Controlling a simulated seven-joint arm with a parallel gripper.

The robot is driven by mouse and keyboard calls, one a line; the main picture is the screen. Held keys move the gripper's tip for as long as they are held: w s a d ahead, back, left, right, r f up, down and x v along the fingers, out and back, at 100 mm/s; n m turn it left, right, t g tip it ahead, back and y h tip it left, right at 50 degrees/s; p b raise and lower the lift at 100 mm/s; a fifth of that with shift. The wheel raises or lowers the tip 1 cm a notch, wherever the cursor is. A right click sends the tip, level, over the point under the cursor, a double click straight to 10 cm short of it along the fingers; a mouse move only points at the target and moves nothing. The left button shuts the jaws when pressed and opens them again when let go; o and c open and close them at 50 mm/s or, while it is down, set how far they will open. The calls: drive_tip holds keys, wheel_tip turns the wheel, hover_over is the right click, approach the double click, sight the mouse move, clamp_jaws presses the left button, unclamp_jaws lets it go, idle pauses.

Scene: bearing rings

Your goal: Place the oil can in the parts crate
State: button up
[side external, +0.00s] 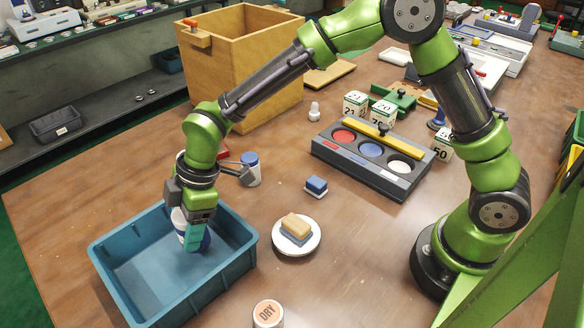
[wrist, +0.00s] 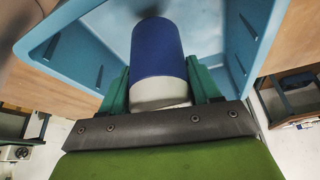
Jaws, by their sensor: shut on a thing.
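The oil can (side external: 205,241) is a blue and white cylinder, held roughly upright within the walls of the blue parts crate (side external: 122,281). My gripper (side external: 193,243) points down into the crate and is shut on the can. In the wrist view the can's blue body and white end (wrist: 158,62) sit between the two green fingers, with the pale blue crate wall (wrist: 80,38) beyond. I cannot tell whether the can touches the crate floor. The visible crate floor is bare.
A white plate (side external: 310,246) with a sponge lies to the right, near a blue block (side external: 316,186). A DRY-marked cylinder (side external: 267,314) is at the front. A wooden box (side external: 262,75) and grey tray (side external: 400,184) stand farther back.

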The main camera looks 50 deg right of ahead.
drive_tip(key=shift+f, duration=1.9)
drive_tip(key=shift+f, duration=0.15)
drive_tip(key=o, duration=1.2)
drive_tip(key=shift+c, duration=0.2)
drive_tip(key=v, duration=1.2)
drive_tip(key=s+d+r+m+t+h, duration=0.1)
drive_tip(key=s+d+r+m+t, duration=0.1)
drive_tip(key=d+r+m, duration=0.35)
drive_tip(key=s+d+r+m+t+h, duration=0.1)
drive_tip(key=s+d+r+m, duration=0.15)
drive_tip(key=d, duration=0.55)
drive_tip(key=s+d+r+m+t, duration=0.1)
drive_tip(key=s+d+m+t, duration=0.2)
drive_tip(key=s+d+m, duration=0.7)
drive_tip(key=shift+s+d+r+m, duration=0.25)
drive_tip(key=shift+s+r+m, duration=0.2)
drive_tip(key=shift+m, duration=0.15)
